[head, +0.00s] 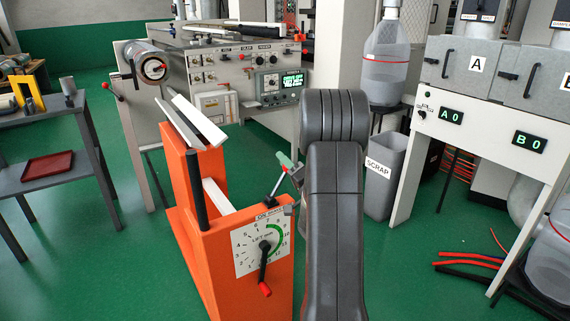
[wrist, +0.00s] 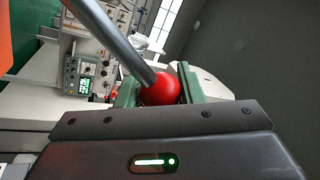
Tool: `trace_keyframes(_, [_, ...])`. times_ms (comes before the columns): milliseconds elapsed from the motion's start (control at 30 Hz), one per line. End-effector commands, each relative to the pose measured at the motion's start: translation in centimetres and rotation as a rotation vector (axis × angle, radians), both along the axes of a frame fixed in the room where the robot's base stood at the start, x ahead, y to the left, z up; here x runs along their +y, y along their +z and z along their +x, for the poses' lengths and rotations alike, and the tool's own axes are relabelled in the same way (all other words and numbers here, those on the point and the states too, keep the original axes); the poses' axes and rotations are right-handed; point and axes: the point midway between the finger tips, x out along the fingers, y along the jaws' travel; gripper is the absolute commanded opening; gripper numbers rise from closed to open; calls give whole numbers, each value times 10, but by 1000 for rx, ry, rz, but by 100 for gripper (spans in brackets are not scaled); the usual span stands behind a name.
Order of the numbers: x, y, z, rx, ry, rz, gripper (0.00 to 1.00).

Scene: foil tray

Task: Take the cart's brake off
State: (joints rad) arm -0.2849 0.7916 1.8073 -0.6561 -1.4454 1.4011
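The orange cart (head: 200,190) stands in the middle of the head view. A metal brake lever (head: 275,187) rises, tilted, from its top beside a small label that seems to read "ON BRAKE" (head: 270,213). My gripper (head: 288,165) is at the lever's upper end, with its green fingers partly hidden by my arm. In the wrist view the lever's rod (wrist: 118,40) ends in a red ball knob (wrist: 160,89). The knob sits between the green finger pads, with no clear gap on either side, so my gripper looks shut on it.
A dial with a red-handled crank (head: 264,268) is on the cart's front. A bench with instruments (head: 240,85) stands behind, a grey scrap bin (head: 385,180) to the right, and a white station marked A0 and B0 (head: 490,135) further right. Green floor is open at left.

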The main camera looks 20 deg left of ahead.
Motion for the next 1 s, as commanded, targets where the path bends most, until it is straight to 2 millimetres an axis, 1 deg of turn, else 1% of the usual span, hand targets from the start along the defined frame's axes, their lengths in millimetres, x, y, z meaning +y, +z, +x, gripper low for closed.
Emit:
trace_keyframes(33, [-1, -1, 0, 2, -1, 0, 44])
trace_keyframes(67, [-1, -1, 0, 1, -2, -1, 50])
trace_keyframes(100, [0, -1, 0, 1, -2, -1, 54])
trace_keyframes(367, [-1, -1, 0, 1, 0, -1, 54])
trace_keyframes(467, [-5, -2, -3, 1, -1, -1, 54])
trace_keyframes(567, [-15, -6, -9, 3, -2, -1, 54])
trace_keyframes(900, [-77, -30, -50, 4, -6, -1, 54])
trace_keyframes(1000, [-91, -35, -61, 3, -5, 0, 54])
